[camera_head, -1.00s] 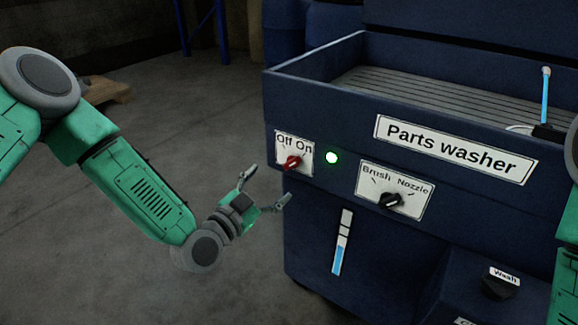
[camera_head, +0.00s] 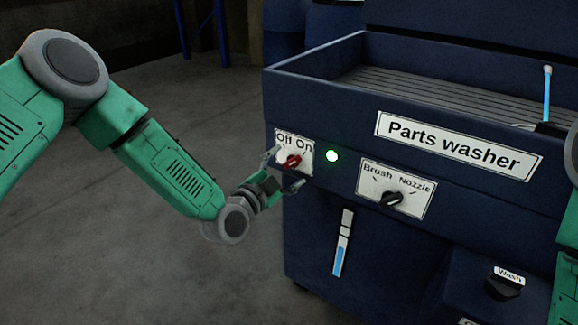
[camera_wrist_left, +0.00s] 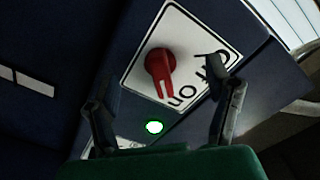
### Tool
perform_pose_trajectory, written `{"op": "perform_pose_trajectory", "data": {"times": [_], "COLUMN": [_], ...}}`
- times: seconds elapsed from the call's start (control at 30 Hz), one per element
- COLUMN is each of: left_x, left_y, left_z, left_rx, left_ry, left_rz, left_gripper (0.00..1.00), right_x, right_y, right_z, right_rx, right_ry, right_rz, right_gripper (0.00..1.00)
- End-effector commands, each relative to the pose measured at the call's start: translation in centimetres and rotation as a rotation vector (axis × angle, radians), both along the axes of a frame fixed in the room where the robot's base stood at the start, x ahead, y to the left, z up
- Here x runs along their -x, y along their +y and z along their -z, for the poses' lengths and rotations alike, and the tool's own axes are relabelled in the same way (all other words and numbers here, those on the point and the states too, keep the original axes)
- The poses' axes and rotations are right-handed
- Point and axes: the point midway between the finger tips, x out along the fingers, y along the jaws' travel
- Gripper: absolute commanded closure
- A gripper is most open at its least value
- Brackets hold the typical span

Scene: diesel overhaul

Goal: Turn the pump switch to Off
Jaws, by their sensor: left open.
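The pump switch is a red knob (camera_head: 292,161) on a white plate (camera_head: 306,145) marked Off and On, at the front left of the parts washer. In the left wrist view the red knob (camera_wrist_left: 160,65) has its white mark toward On. My left gripper (camera_head: 282,171) is open, just in front of the plate. In the left wrist view its two fingers (camera_wrist_left: 166,105) stand apart, with the knob beyond and between them; I cannot see contact. The gripper covers part of the plate in the head view. My right gripper is out of view.
A lit green lamp (camera_head: 332,156) sits right of the switch plate. Further right is the black Brush/Nozzle knob (camera_head: 391,199), with a blue level gauge (camera_head: 342,243) below. A black Wash knob (camera_head: 504,284) is lower right. The floor left of the washer is clear.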

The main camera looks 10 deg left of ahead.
Motion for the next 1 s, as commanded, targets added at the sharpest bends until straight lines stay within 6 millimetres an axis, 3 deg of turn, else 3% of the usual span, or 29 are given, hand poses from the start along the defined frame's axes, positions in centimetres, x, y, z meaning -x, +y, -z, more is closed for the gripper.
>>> {"op": "perform_pose_trajectory", "data": {"times": [0.03, 0.23, 0.27, 0.47, 0.57, 1.0], "left_x": [0.0, 0.0, 0.0, 0.0, 0.1, 0.0], "left_y": [0.0, 0.0, 0.0, 0.0, 0.0, 0.3], "left_z": [0.0, 0.0, 0.0, 0.0, 0.1, 0.4], "left_rx": [0.0, 0.0, 0.0, 0.013, 0.105, 0.872], "left_ry": [0.0, 0.0, 0.0, 0.005, 0.039, 0.321], "left_rz": [0.0, 0.0, 0.0, 0.001, 0.001, -0.002], "left_gripper": [0.31, 0.91, 0.94, 0.94, 0.94, 0.94], "right_x": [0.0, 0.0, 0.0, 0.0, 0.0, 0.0], "right_y": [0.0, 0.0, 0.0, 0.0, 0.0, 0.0], "right_z": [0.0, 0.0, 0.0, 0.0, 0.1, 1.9], "right_rx": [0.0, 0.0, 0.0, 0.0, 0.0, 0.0], "right_ry": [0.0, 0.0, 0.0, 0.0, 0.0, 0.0], "right_rz": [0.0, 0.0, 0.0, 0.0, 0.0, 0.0], "right_gripper": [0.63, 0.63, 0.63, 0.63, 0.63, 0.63]}}
